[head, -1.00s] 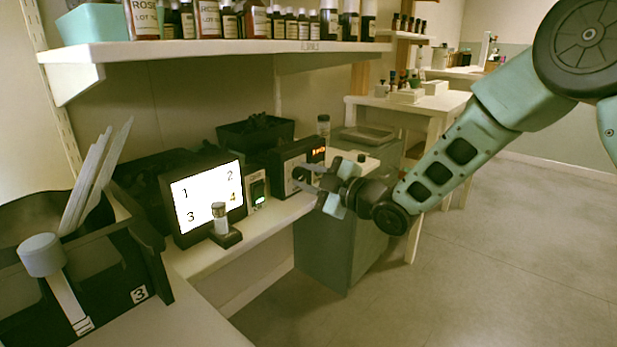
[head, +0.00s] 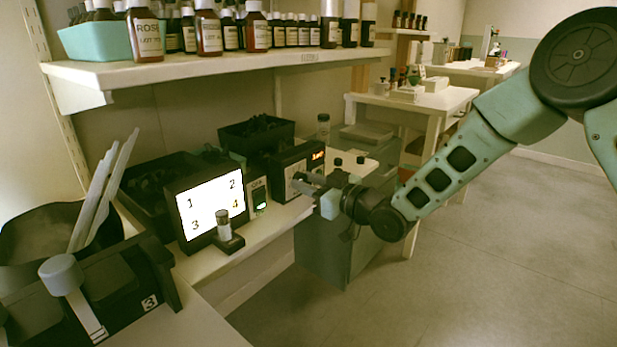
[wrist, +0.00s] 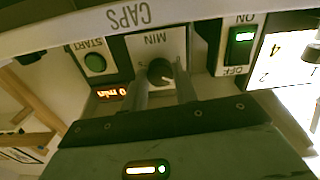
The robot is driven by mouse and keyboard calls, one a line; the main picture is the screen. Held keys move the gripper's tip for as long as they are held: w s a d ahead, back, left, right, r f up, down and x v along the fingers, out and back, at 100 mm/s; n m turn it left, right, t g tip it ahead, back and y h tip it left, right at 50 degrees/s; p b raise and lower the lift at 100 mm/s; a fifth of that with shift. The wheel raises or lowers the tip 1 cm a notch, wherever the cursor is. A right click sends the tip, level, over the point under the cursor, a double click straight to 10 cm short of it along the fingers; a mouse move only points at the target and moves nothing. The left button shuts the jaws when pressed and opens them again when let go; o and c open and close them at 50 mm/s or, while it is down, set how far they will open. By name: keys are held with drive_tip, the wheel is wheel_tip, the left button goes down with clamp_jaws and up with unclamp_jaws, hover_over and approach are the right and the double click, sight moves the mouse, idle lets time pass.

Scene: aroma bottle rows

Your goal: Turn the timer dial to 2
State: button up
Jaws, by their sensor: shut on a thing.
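The timer (head: 283,166) is a dark box with a pale front panel and an orange display, standing on the bench below the shelf. Its round dark dial (wrist: 160,70) shows in the wrist view, upside down, on the panel marked MIN. The orange display (wrist: 112,93) appears to read 0 min. The dial's scale is partly hidden by the fingers.
A lit screen (head: 208,200) with numbers 1 to 4 and a switch box (head: 258,196) with a green light stand left of the timer. A shelf (head: 215,66) with bottles hangs above. Open floor (head: 460,265) lies to the right.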

drive_tip(key=m+p, duration=0.1)
drive_tip(key=m, duration=0.2)
drive_tip(key=shift+d+m+p, duration=0.1)
drive_tip(key=shift+m+p, duration=1.1)
drive_tip(key=shift+m, duration=1)
drive_tip(key=shift+f, duration=0.1)
drive_tip(key=o, duration=1)
drive_tip(key=shift+c, duration=0.2)
drive_tip(key=p+v, duration=0.1)
drive_tip(key=v, duration=1.6)
drive_tip(key=shift+s+p, duration=0.2)
drive_tip(key=shift+p, duration=0.1)
drive_tip(key=shift+d, duration=0.1)
